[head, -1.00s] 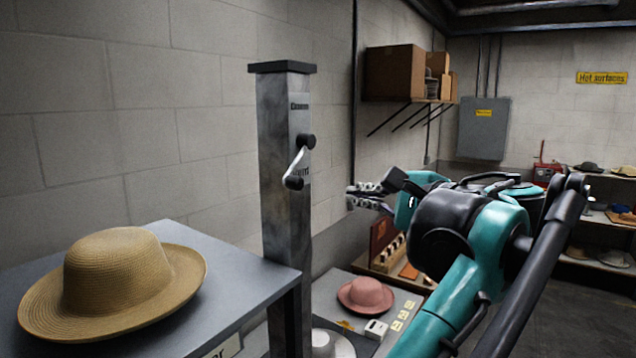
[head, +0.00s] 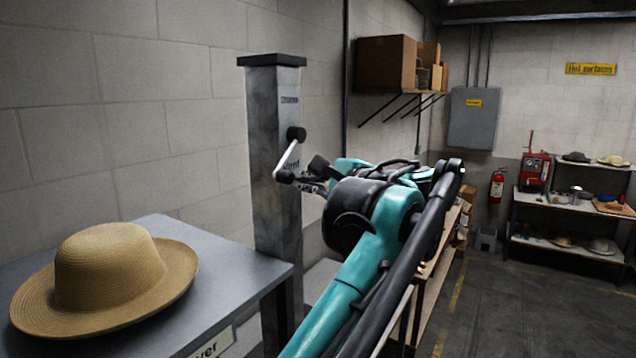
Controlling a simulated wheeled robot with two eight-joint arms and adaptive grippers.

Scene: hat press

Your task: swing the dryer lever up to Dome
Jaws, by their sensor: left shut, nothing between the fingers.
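The dryer lever (head: 289,155) is a light metal arm with a dark round end at the top and a dark knob at the bottom. It sits on the face of a grey metal column (head: 272,215) with a dark cap and slants down to the left. Small lettering shows above and beside the lever, too blurred to read surely. My left gripper (head: 306,182) is at the lever's lower knob, just to its right, shut with nothing held. I cannot tell whether the fingers touch the knob. My right gripper is not in view.
A straw hat (head: 110,275) lies on a grey table (head: 215,262) left of the column. A shelf with cardboard boxes (head: 386,64) hangs on the wall behind. A fire extinguisher (head: 497,186) and shelves with hats (head: 570,200) stand at the back right. Open floor lies at the right.

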